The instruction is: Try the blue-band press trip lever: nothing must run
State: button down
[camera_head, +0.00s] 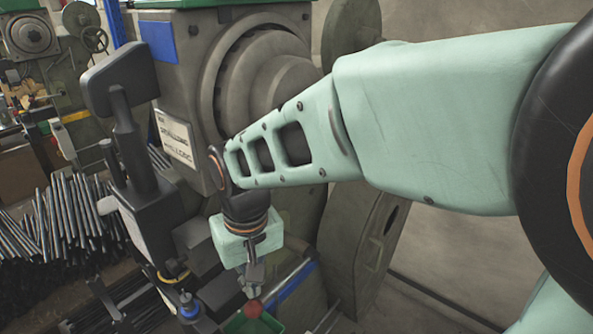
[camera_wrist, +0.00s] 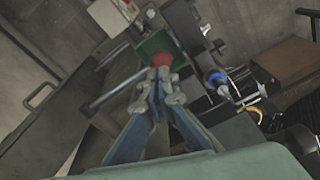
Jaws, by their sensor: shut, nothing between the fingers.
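The press with a blue band (camera_head: 158,40) fills the middle of the head view, with a white label plate on its front. A red ball knob (camera_head: 253,308), which looks like the trip lever's end, shows low in that view. In the wrist view the red knob (camera_wrist: 160,56) sits just beyond my fingertips. A pale rod (camera_wrist: 115,92) runs up toward it; whether they join is hidden. My gripper (camera_head: 254,291) points down, just above the knob. In the wrist view my gripper (camera_wrist: 161,80) has its fingers shut and empty. I cannot tell whether they touch the knob.
A green tray (camera_head: 268,323) lies just behind and below the knob. A dark post with a block-shaped head (camera_head: 120,78) stands left of my gripper. Several metal rods (camera_head: 75,215) are heaped at left. A large grey wheel (camera_head: 365,250) stands to the right of my gripper.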

aim_at(256, 309)
jog(key=shift+w+a+f+b, duration=0.1)
jog(key=shift+w+f+b, duration=0.05)
jog(key=shift+f+b, duration=1.35)
jog(key=shift+w+a+f+b, duration=0.1)
jog(key=shift+f+b, duration=0.95)
jog(key=shift+f, duration=0.8)
notch_tip(256, 309, down, 5)
jog(key=b, duration=0.3)
jog(key=shift+r, duration=0.2)
jog(key=s, duration=0.1)
jog(key=s+d+r, duration=0.1)
jog(key=shift+s+d+r, duration=0.15)
jog(key=shift+s+d, duration=0.1)
jog(key=shift+s, duration=0.05)
